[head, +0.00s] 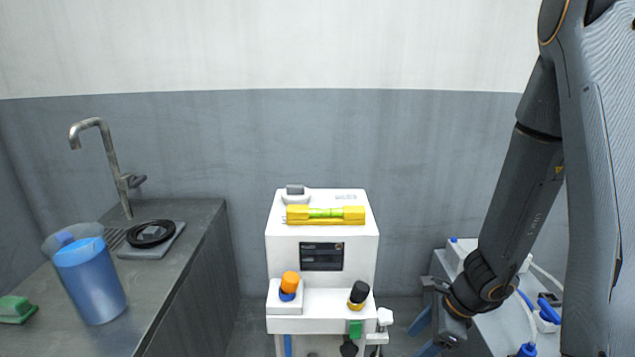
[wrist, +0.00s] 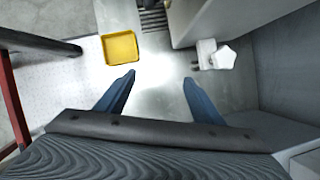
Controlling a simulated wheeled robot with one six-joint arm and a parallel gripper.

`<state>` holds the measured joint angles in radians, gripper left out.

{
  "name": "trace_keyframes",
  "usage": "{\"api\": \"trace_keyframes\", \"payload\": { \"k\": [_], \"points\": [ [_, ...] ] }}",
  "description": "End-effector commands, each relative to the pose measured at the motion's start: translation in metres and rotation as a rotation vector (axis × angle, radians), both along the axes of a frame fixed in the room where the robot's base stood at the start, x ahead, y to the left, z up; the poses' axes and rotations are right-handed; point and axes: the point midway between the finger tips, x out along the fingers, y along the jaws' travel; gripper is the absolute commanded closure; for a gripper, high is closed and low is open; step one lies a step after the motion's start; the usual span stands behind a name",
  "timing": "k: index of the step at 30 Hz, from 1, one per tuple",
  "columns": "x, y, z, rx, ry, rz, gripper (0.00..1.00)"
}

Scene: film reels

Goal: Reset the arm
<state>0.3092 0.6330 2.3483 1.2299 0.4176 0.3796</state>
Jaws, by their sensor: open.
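My arm comes down from the upper right in the head view. My gripper (head: 425,330) hangs at its lower end, at the bottom of the picture, right of the white machine (head: 322,250) and left of the side bench. In the wrist view my gripper (wrist: 158,85) shows two blue fingers spread wide apart with nothing between them. It is open and empty. Below the fingers the floor shows bright and bare.
A yellow tray (wrist: 120,48) lies beyond the left finger. A white fitting (wrist: 215,55) is beyond the right one. The left counter holds a blue pitcher (head: 90,283), a black ring (head: 151,233) and a green sponge (head: 16,309). A grey bench (head: 490,318) stands at right.

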Motion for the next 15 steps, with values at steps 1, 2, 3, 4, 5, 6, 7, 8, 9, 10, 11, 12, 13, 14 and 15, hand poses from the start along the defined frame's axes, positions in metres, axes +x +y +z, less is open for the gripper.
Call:
{"api": "trace_keyframes", "payload": {
  "k": [1,2,3,4,5,6,7,8,9,10,11,12,13,14,15],
  "points": [
    [-0.001,0.004,0.006,-0.004,-0.009,0.035,0.38],
    [-0.001,0.005,0.010,-0.007,-0.016,0.057,0.38],
    [-0.002,0.008,0.014,-0.010,-0.023,0.086,0.38],
    [-0.003,0.009,0.017,-0.013,-0.028,0.107,0.38],
    [-0.004,0.011,0.021,-0.016,-0.034,0.132,0.38],
    [-0.006,0.013,0.026,-0.020,-0.042,0.166,0.38],
    [-0.007,0.015,0.030,-0.023,-0.048,0.191,0.38],
    [-0.009,0.017,0.034,-0.027,-0.056,0.223,0.38],
    [-0.011,0.019,0.041,-0.032,-0.065,0.265,0.38],
    [-0.013,0.021,0.046,-0.036,-0.073,0.297,0.38],
    [-0.015,0.023,0.051,-0.041,-0.081,0.334,0.38],
    [-0.018,0.026,0.059,-0.049,-0.093,0.386,0.38],
    [-0.020,0.028,0.064,-0.054,-0.102,0.427,0.38],
    [-0.023,0.030,0.070,-0.061,-0.112,0.470,0.38],
    [-0.027,0.033,0.078,-0.071,-0.124,0.530,0.38]
  ]
}}
